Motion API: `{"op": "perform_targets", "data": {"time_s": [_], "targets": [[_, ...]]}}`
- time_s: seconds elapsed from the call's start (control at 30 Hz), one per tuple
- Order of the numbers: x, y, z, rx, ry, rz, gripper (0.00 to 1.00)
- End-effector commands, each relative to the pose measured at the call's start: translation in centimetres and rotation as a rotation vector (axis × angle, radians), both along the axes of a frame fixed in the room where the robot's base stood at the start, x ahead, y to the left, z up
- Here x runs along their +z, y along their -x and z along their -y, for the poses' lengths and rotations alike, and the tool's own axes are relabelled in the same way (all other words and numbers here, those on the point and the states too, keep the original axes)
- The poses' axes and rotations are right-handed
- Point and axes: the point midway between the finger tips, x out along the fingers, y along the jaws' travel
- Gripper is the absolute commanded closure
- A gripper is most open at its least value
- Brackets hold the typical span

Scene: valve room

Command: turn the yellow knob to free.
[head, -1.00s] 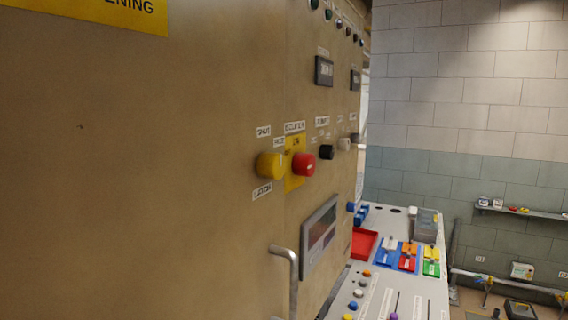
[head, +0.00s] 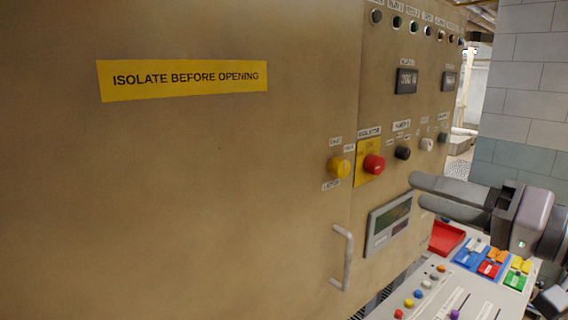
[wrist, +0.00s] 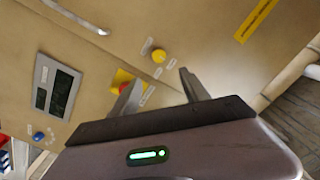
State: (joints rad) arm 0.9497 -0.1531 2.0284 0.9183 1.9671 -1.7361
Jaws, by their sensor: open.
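The yellow knob (head: 338,167) sticks out from the tan cabinet door, with small labels above and below it that are too blurred to read surely. It also shows in the wrist view (wrist: 158,56), beyond my fingers and between their lines. My gripper (head: 412,190) is at the right in the head view, its fingers pointing left towards the cabinet, apart from the knob and empty. In the wrist view, its two fingers (wrist: 158,82) are spread. The right finger's tip is clear of the knob, and the left finger partly covers the red knob.
A red knob (head: 374,164) on a yellow plate sits right beside the yellow knob. A black knob (head: 402,153) is farther right. A door handle (head: 343,257) and a display (head: 389,222) are below. A sloped console (head: 450,291) with buttons stands at lower right.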

Motion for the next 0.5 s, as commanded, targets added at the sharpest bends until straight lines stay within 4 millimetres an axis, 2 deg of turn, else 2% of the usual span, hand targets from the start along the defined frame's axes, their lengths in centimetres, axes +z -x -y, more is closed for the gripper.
{"op": "perform_targets", "data": {"time_s": [0.1, 0.3, 0.5], "targets": [[0.1, -2.9, -2.5, 0.010, 0.001, -0.001, 0.46], [0.1, -7.6, -6.2, 0.009, 0.000, -0.005, 0.46], [0.0, -10.5, -8.3, 0.004, 0.001, -0.005, 0.46]]}}
